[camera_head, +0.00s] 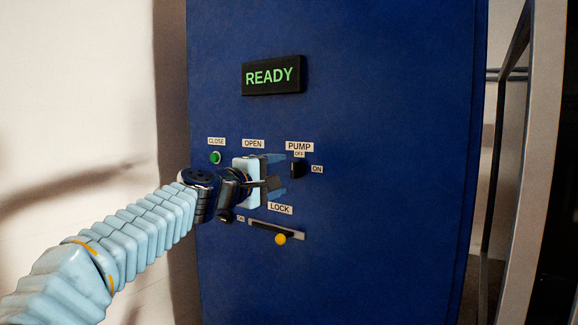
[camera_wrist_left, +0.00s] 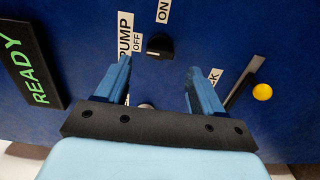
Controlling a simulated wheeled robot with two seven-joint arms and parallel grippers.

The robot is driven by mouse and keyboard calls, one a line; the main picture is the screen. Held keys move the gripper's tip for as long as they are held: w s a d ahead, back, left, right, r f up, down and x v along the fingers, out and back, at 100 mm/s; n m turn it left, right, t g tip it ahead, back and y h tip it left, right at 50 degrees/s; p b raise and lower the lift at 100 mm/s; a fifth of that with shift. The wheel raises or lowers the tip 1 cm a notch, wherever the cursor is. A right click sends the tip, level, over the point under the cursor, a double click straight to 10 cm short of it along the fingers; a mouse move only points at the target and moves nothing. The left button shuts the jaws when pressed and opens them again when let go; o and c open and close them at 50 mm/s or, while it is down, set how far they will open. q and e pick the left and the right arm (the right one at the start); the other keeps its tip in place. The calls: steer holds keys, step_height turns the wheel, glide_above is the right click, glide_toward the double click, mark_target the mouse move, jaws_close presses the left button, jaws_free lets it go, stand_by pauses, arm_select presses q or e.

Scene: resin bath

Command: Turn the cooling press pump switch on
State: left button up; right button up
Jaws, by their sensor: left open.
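The pump switch (camera_head: 298,168) is a small black rotary knob on the blue press panel, with PUMP and OFF labels above it and an ON label to its right. It also shows in the left wrist view (camera_wrist_left: 160,46), ahead of the fingers, with OFF to its left and ON above. Its pointer is too small to read surely. My left gripper (camera_head: 276,172) is open and empty just left of the knob in the head view. In the left wrist view its two blue fingers (camera_wrist_left: 158,72) point at the panel, with the knob lying beyond the gap between them. My right gripper is out of view.
A READY display (camera_head: 273,75) sits higher on the panel. A green CLOSE button (camera_head: 215,157) is at the left. A LOCK slider with a yellow knob (camera_head: 280,239) is below the gripper. A grey frame (camera_head: 530,170) stands at the right.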

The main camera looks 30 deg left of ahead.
mark_target(292, 171)
arm_select(q)
steer(key=w+p, duration=0.1)
steer(key=w, duration=0.3)
steer(key=shift+w+d+r, duration=0.1)
steer(key=shift+w+d, duration=0.05)
steer(key=shift+w, duration=0.05)
steer(key=shift+w+p, duration=0.3)
steer(key=shift+w, duration=0.1)
steer(key=c, duration=1.1)
steer(key=shift+o, duration=0.2)
